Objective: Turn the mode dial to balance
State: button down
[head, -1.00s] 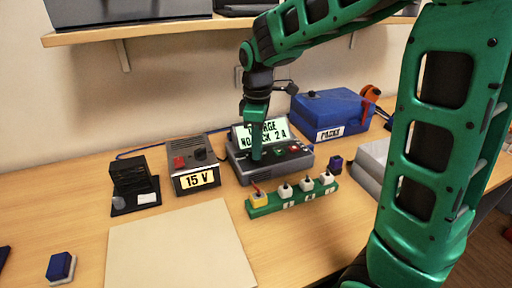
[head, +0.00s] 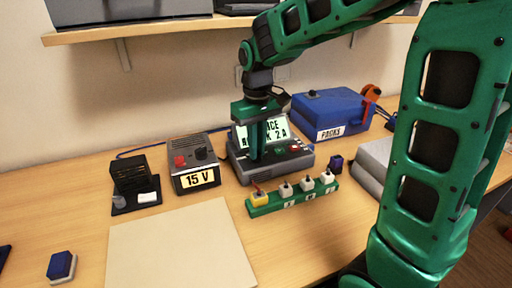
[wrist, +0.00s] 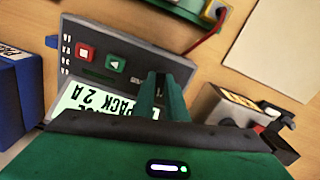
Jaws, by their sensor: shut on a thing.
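The grey charger (head: 240,172) stands at the middle back of the bench. Its lit display (head: 281,128) is partly behind my gripper; the readable parts say "NCE" and "CK 2 A". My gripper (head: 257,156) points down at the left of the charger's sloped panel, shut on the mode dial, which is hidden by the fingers. In the wrist view the fingers (wrist: 161,88) reach the panel beside the display (wrist: 88,100), which shows "PACK 2 A". A red button (wrist: 86,51) and a green button (wrist: 115,63) are on the same panel.
A 15 V power supply (head: 194,182) stands left of the charger. A green strip with several plugs (head: 266,209) lies in front. A blue PACKS box (head: 333,112) is behind right. A pale mat (head: 180,250) lies at front left.

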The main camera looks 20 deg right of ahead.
jog(key=shift+w+r+m, duration=0.1)
jog(key=shift+w+m, duration=0.05)
jog(key=shift+m, duration=1.05)
jog(key=c, duration=1.8)
grip_release()
notch_tip(320, 180, up, 11)
jog(key=shift+f, duration=0.2)
